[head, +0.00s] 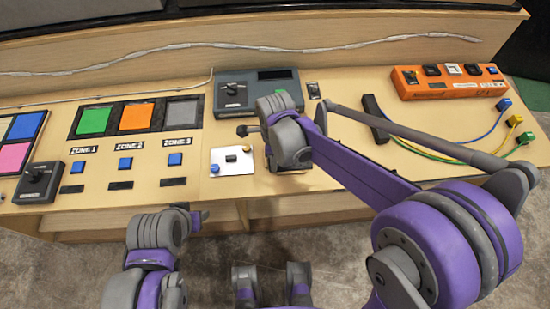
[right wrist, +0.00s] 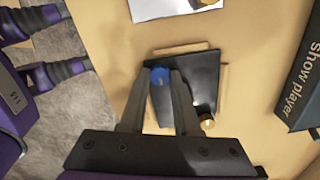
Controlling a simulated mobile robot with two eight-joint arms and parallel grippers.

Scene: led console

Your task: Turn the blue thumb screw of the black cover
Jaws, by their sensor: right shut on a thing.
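The black cover (right wrist: 200,65) is a dark plate on the wooden console top in the right wrist view. Its blue thumb screw (right wrist: 158,74) is near one corner, between my right fingertips. My right gripper (right wrist: 163,82) is shut on this screw, and the fingers hide part of it and of the cover. A brass-coloured screw (right wrist: 207,122) sits at another corner of the cover. In the head view my right wrist covers this spot, so the screw and fingertips are hidden there.
A dark grey box with a knob (head: 255,95) stands behind. An orange box (head: 450,82), coloured cables and zone buttons (head: 125,163) are further off. The console's front edge is close.

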